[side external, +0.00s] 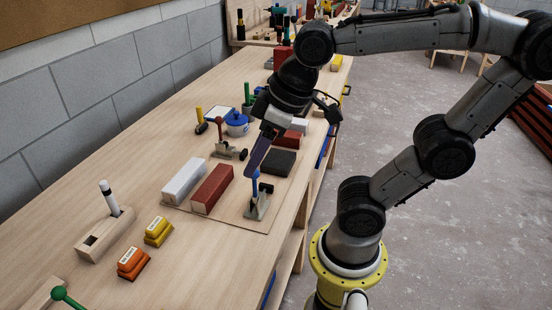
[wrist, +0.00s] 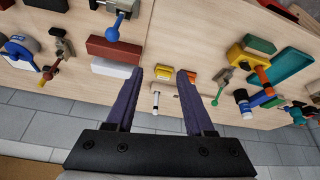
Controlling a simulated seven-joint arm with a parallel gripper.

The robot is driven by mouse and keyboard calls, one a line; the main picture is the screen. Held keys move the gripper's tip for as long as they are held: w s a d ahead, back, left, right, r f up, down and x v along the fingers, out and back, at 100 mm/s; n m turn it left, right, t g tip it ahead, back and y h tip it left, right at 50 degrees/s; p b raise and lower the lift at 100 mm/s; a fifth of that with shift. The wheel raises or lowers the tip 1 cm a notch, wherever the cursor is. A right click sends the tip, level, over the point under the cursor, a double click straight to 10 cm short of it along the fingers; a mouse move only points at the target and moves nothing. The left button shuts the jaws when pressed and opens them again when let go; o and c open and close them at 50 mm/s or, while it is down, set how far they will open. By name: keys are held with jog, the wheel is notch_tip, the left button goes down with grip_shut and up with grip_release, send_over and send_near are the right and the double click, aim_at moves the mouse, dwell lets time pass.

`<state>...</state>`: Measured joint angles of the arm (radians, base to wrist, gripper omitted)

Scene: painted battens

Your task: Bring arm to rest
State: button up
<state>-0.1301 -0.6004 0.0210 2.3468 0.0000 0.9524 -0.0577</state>
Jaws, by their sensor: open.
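My gripper (side external: 252,170) hangs over the bench on my bent arm, with its purple fingers pointing down. In the wrist view my gripper (wrist: 160,75) has its two fingers well apart, with nothing held between them. A white batten (side external: 184,180) and a red batten (side external: 212,188) lie side by side on a thin board (side external: 232,217). In the side view the fingers overlap the area near a blue-handled clamp (side external: 256,188); I cannot tell the exact gap. The red batten (wrist: 115,48) and white batten (wrist: 112,68) lie left of the fingers in the wrist view.
A wooden holder (side external: 100,238) with a marker, a yellow block (side external: 158,231) and an orange block (side external: 132,263) are nearer.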

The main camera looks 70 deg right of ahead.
jog(key=s+d+f+m, duration=0.2)
jog(key=s, duration=0.1)
jog(key=shift+s+d+f+t+h, duration=0.1)
jog(key=shift+s+d+t+h, duration=0.05)
jog(key=shift+d+t+h, duration=0.2)
jog(key=shift+c, duration=0.2)
dwell(1.7)
